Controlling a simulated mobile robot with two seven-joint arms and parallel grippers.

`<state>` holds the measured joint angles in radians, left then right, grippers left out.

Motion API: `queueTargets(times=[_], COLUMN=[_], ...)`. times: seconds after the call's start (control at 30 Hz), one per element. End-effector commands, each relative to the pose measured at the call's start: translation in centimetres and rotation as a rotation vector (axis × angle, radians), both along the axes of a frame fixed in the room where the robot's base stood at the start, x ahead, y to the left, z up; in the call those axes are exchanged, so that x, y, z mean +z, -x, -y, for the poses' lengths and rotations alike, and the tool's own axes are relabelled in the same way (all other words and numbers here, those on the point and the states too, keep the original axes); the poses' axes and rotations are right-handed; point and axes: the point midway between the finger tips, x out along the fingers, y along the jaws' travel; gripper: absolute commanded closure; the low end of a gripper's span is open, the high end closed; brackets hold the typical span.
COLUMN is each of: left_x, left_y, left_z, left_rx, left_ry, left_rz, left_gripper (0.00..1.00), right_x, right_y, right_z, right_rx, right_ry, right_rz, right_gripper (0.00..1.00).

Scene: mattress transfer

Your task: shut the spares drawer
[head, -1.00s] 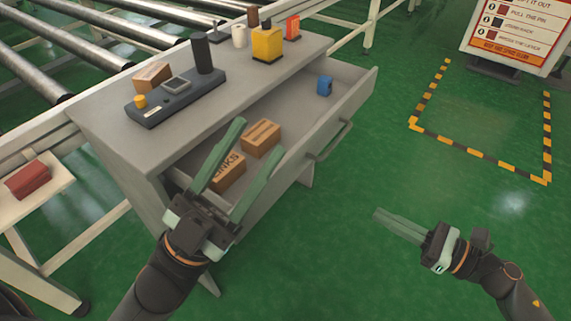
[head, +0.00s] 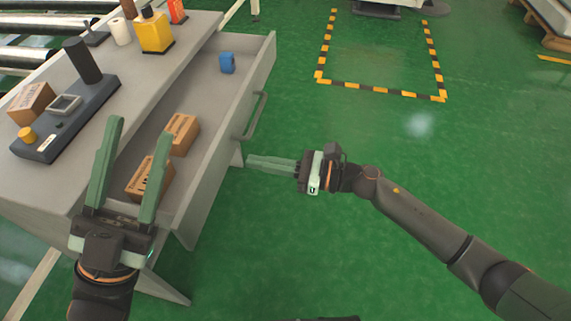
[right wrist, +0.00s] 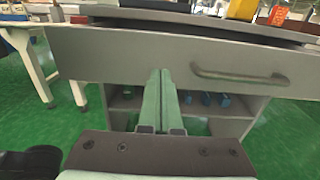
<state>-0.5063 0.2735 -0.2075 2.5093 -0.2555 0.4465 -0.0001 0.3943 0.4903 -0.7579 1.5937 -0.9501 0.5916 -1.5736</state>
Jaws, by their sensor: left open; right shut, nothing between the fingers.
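The spares drawer (head: 213,165) stands pulled out of the grey bench. Its front panel and bar handle (head: 257,116) face right in the head view. In the right wrist view the drawer front (right wrist: 120,60) spans the picture, with the handle (right wrist: 240,77) at the right. Inside lie two cardboard boxes (head: 182,133) and a blue roll (head: 227,63). My right gripper (head: 250,164) is shut and empty, its fingertips pointing at the drawer front, near its lower end; contact cannot be told. My left gripper (head: 139,140) is open and empty, in front of the bench and drawer's near end.
The bench top (head: 150,80) carries a dark control box (head: 70,120), a yellow container (head: 153,32) and other small items. Metal rollers (head: 30,25) lie behind. Green floor to the right is free, with a striped marked area (head: 385,88).

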Motion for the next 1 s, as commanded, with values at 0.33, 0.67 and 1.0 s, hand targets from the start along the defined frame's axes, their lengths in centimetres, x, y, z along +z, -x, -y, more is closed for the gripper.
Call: queueTargets(times=[0.33, 0.67, 1.0], left_x=[-0.3, -0.3, -0.4], left_y=[0.0, 0.0, 0.0], left_z=[0.0, 0.0, 0.0], left_rx=[-0.002, -0.003, -0.004], left_ry=[0.003, 0.004, 0.004], left_rz=[-0.002, -0.003, -0.005], left_gripper=[0.5, 0.5, 0.5], right_x=[0.0, 0.0, 0.0], right_y=[-1.5, -1.6, -1.6], right_z=[-4.5, -4.8, -4.8], right_rx=[0.0, 0.0, 0.0], right_ry=[-0.001, 0.0, 0.0], right_rz=[0.0, 0.0, 0.0], right_gripper=[1.0, 1.0, 1.0])
